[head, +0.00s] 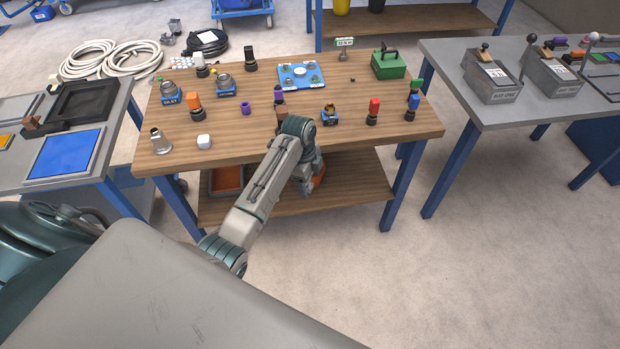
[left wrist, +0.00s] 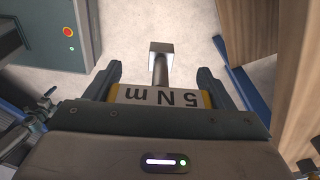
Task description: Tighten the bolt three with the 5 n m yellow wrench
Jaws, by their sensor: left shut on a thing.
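My left gripper (left wrist: 160,80) is shut on the wrench (left wrist: 160,96), whose white label reads 5 N m, upside down, with yellow at both ends. Its metal shaft and square head point away from the gripper over the floor. In the head view my left arm reaches to the table's front edge; the gripper (head: 308,172) is low there, mostly hidden by my own arm, and the wrench cannot be made out. A blue plate (head: 292,84) with a white round centre and small bolt-like pieces at its corners lies at the back middle of the table. I cannot tell which is bolt three. My right gripper is not in view.
The wooden table (head: 235,140) holds upright coloured handles, including a red one (head: 374,106) and an orange one (head: 194,101). A green box (head: 388,66) stands at back right. A lower shelf (head: 350,190) is below. Grey tables flank it; floor is free at right.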

